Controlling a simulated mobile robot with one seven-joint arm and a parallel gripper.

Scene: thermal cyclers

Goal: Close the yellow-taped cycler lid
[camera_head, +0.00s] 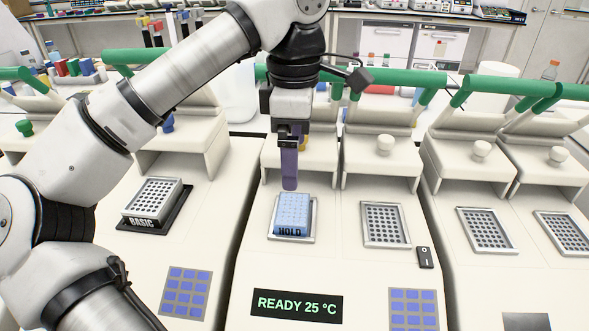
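My gripper (289,184) points down in the middle of the view, above and just behind a light blue plate. Its purple fingers overlap edge-on, so the gap between them cannot be seen. A raised cream lid (318,152) with a green bar stands behind it. A small yellow part (304,144) on this lid's front shows partly behind my gripper; I cannot tell whether it is tape or a knob. The light blue plate (292,212), marked HOLD, sits in the block below this open lid. I cannot tell whether the gripper touches the lid.
The centre cycler (250,270) has a display reading READY 25 °C and a second block (385,223) under another raised lid (383,158). A left cycler holds a BASIC block (153,202). More open cyclers (487,228) stand at right. My arm crosses the left side.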

